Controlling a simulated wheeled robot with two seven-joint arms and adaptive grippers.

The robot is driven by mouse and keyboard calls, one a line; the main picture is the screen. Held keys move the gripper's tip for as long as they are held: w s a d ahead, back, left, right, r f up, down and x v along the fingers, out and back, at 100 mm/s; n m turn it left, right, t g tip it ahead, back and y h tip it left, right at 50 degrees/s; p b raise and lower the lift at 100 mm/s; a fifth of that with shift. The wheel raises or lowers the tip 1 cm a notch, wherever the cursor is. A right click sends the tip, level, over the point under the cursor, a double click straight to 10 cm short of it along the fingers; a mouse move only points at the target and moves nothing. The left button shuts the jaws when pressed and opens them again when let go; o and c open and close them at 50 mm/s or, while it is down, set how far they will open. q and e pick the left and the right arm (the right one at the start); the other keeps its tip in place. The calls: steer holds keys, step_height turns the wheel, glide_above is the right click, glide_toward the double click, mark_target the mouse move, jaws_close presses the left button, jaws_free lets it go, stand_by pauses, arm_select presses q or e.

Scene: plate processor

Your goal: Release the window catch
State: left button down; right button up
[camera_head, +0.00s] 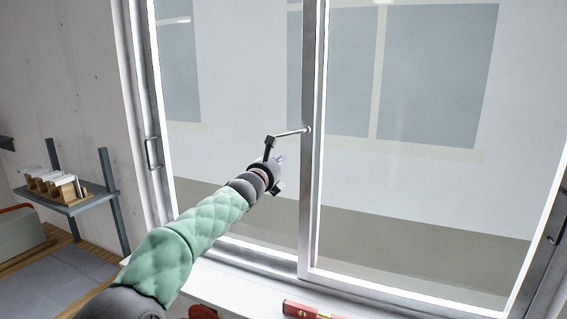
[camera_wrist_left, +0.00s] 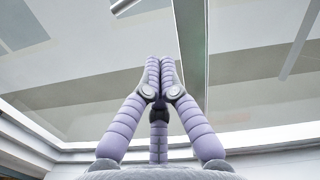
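The window catch (camera_head: 290,133) is a thin metal lever on the middle upright of the window. It sticks out to the left from the upright, and a dark piece hangs at its left end; I cannot tell if that piece is part of the catch or of my wrist. My left gripper (camera_head: 281,158) is just below the lever's left end, mostly hidden behind my own wrist. In the left wrist view its lavender fingers (camera_wrist_left: 160,62) are shut at the tips with nothing visible between them. Contact with the catch cannot be seen. My right gripper is out of view.
The window frame (camera_head: 307,220) has a pull handle (camera_head: 152,153) on its left side. A red level (camera_head: 305,310) lies on the white sill below. A shelf (camera_head: 75,203) with wooden racks is at the left, above a workbench. The space before the right pane is clear.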

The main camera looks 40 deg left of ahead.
arm_select(q)
steer(key=shift+b+v, duration=0.5)
steer(key=shift+v, duration=2.15)
